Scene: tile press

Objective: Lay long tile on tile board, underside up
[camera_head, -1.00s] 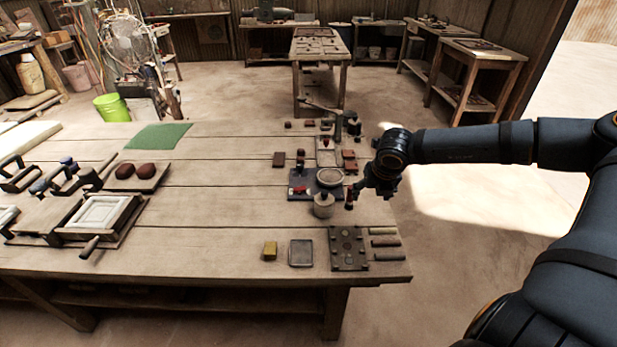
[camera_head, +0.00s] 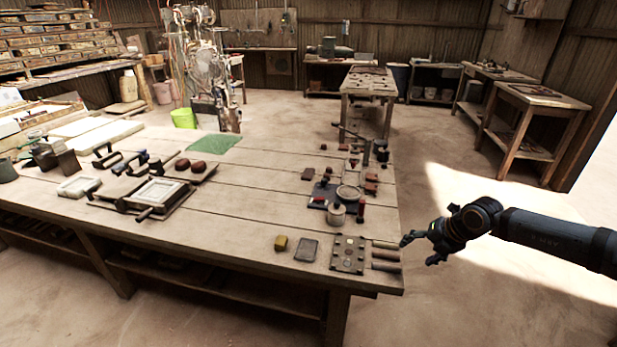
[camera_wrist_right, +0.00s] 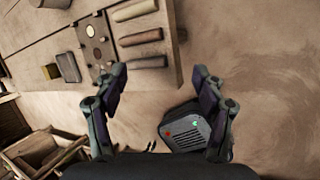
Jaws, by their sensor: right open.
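A dark square board with round spots (camera_head: 347,254) lies at the table's near right corner; it also shows in the wrist view (camera_wrist_right: 97,48). I cannot tell for sure that it is the tile board. Beside it, at the table's right edge, lie three long bars: a far one (camera_head: 386,245), a middle one (camera_head: 387,254) and a near one (camera_head: 386,266). I cannot tell which is the long tile or which side faces up. My right gripper (camera_head: 418,251) is open and empty just off the table's right edge, beside the bars. My left gripper is out of view.
A yellow block (camera_head: 281,243) and a grey tray (camera_head: 306,250) lie left of the board. Behind them stand a lidded pot (camera_head: 337,213), a red-topped piece (camera_head: 361,210) and a round dish (camera_head: 348,192).

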